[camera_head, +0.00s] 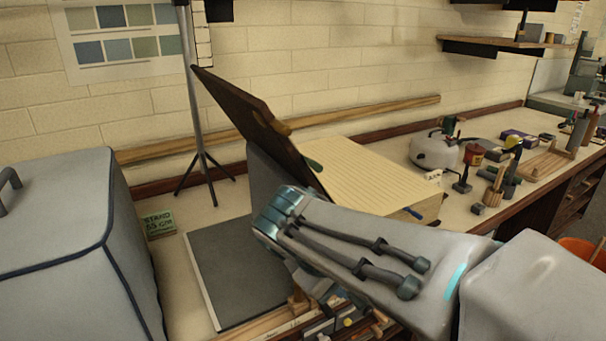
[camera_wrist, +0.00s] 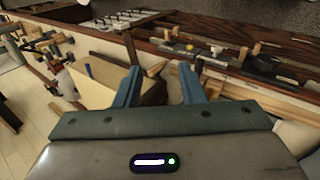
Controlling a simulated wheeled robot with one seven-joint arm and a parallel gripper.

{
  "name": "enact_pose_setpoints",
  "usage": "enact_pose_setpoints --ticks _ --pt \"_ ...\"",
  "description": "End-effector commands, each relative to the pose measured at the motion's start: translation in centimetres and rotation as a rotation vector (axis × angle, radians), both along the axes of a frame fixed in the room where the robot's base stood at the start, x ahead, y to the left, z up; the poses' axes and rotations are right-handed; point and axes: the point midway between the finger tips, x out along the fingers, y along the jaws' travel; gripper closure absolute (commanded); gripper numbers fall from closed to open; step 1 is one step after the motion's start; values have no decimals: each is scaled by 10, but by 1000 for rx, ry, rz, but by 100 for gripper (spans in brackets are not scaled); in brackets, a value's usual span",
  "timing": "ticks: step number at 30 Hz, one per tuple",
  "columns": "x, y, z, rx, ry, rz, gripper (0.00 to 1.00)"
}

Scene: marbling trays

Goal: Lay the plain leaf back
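A dark brown hinged leaf (camera_head: 245,112) stands tilted up at the left side of a block with a pale, lined top (camera_head: 365,170) in the head view. I cannot tell whether this is the plain leaf. My gripper's fingers are hidden by my arm in the head view. In the wrist view my gripper (camera_wrist: 159,76) has its two blue-grey fingers apart. A brown wooden part (camera_wrist: 152,92) shows between and beyond them, and I cannot tell whether they touch it. A pale block (camera_wrist: 95,82) is left of them.
A dark grey panel (camera_head: 240,270) lies flat on the bench at the leaf's left. A thin stand (camera_head: 195,110) rises behind it. A large grey covered box (camera_head: 60,240) fills the left. A white rounded pot (camera_head: 432,152) and small tools crowd the bench at right.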

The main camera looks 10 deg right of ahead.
Motion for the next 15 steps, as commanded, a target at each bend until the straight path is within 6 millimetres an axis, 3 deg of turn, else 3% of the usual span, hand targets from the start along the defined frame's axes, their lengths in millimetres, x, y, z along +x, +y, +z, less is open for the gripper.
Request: enact_pose_setpoints --ticks 2,7,15 --pt "21 9 7 -161 -30 78 64" --pt "60 41 55 -480 -179 190 64" --pt "84 101 119 -753 -443 256 64"
